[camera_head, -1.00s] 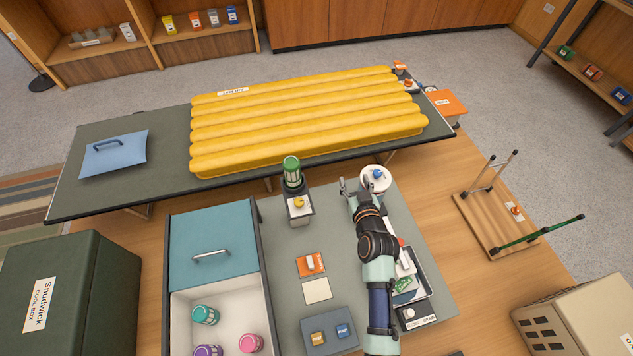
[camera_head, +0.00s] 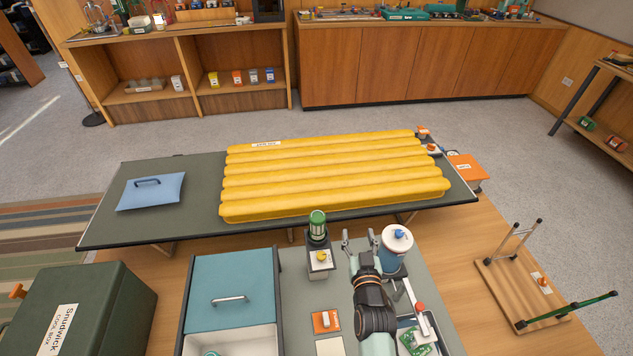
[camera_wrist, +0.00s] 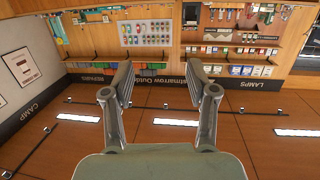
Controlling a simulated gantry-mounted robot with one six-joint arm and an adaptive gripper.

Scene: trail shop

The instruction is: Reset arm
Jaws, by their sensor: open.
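My gripper (camera_head: 359,238) is open and empty above the grey worktop (camera_head: 300,285), with its fingers pointing away toward the yellow air bed. In the wrist view my gripper (camera_wrist: 160,85) shows two spread fingers with nothing between them. Just right of it in the head view stands a blue canister with a white lid and blue knob (camera_head: 397,240). Whether the gripper touches the canister cannot be told.
A teal-lidded box (camera_head: 232,290) stands at left, a green cool box (camera_head: 85,315) farther left. An upturned wooden stool (camera_head: 520,290) lies at right. Shop shelves (camera_wrist: 165,40) fill the wrist view's background.

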